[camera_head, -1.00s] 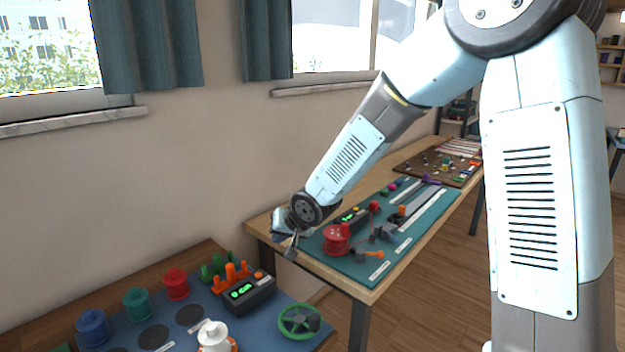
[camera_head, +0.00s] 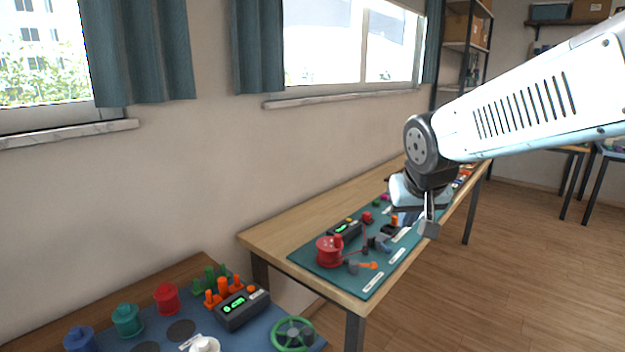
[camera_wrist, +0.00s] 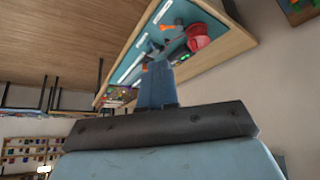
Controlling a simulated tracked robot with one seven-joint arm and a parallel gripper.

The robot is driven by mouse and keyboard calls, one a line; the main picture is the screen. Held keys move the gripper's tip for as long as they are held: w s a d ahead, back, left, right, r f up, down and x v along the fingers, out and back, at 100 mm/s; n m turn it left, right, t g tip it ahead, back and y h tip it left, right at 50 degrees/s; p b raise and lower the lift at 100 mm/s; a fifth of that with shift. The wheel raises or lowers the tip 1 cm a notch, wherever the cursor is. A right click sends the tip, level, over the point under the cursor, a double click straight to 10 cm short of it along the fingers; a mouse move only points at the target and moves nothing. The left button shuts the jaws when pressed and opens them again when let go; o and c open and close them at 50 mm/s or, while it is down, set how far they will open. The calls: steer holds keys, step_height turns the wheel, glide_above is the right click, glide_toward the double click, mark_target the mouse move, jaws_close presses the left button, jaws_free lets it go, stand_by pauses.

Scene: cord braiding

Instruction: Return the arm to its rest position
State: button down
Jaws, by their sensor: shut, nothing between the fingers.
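My gripper (camera_head: 430,228) hangs at the end of my arm, in front of the far table in the head view. Its fingers are shut with nothing between them. In the wrist view the closed fingers (camera_wrist: 157,85) point toward the far table, apart from everything on it. My arm reaches in from the right edge of the head view, and its upper part is outside the picture.
The far table (camera_head: 270,234) bears a teal mat (camera_head: 310,261) with a red spool (camera_head: 329,252) and small parts. The near table holds a blue mat (camera_head: 262,318), coloured spools, a black counter box (camera_head: 243,309) and a green wheel (camera_head: 293,335). Open floor (camera_head: 500,270) lies at right.

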steer(key=s+d+r+g, duration=0.1)
steer(key=s+d, duration=0.4)
steer(key=s, duration=0.7)
steer(key=shift+s+d+r, duration=0.15)
steer(key=shift+d+r, duration=0.05)
steer(key=shift+r, duration=0.25)
steer(key=shift+a, duration=0.1)
